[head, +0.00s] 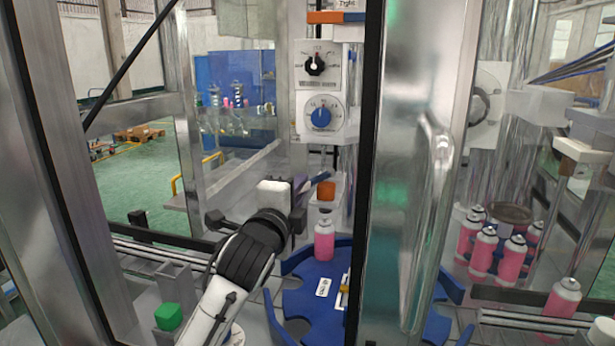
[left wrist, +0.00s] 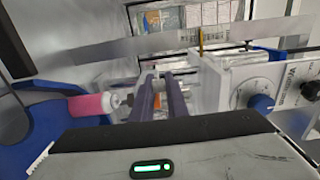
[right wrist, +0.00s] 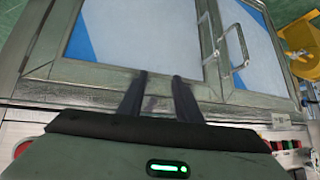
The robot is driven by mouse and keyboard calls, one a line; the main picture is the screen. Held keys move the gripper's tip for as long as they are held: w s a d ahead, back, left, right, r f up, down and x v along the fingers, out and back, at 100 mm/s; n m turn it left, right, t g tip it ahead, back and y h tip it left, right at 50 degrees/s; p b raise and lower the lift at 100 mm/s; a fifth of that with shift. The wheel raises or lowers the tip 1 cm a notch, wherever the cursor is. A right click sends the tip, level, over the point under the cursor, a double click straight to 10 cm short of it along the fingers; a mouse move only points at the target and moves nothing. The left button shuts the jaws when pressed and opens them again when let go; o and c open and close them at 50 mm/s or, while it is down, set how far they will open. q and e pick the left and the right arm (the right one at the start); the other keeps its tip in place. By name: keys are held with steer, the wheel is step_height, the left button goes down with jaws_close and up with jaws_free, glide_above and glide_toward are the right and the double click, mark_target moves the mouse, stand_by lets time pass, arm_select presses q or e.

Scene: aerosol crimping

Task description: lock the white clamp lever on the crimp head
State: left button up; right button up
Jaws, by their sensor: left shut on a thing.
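My left gripper (head: 303,186) reaches in from the left beside the crimp head's column, and its dark fingers also show in the left wrist view (left wrist: 159,78). They are shut on a small pale piece at their tips, which fits the white clamp lever; the fingers mostly hide it and its angle cannot be told. The orange part of the crimp head (head: 326,191) is just right of the fingers, above a pink can (head: 324,240); this can also shows in the left wrist view (left wrist: 90,105). My right gripper (right wrist: 161,78) is open and empty, facing a framed glass door.
A blue rotary table (head: 312,300) carries the can. A panel with a blue dial (head: 321,113) is above the head. The door frame with a handle (head: 440,190) stands close on the right. Several pink cans (head: 485,250) are behind it. A green button (head: 168,316) is at lower left.

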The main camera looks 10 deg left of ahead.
mark_target(319, 181)
arm_select(q)
steer(key=shift+d+f, duration=0.1)
steer(key=shift+d, duration=0.2)
steer(key=shift+s+d, duration=0.25)
steer(key=shift+d, duration=0.35)
steer(key=shift+s+d, duration=0.2)
steer(key=shift+d, duration=0.35)
steer(key=shift+s+d, duration=0.15)
steer(key=shift+d, duration=0.95)
steer(key=o, duration=0.9)
steer(key=shift+d, duration=0.1)
steer(key=shift+c, duration=0.2)
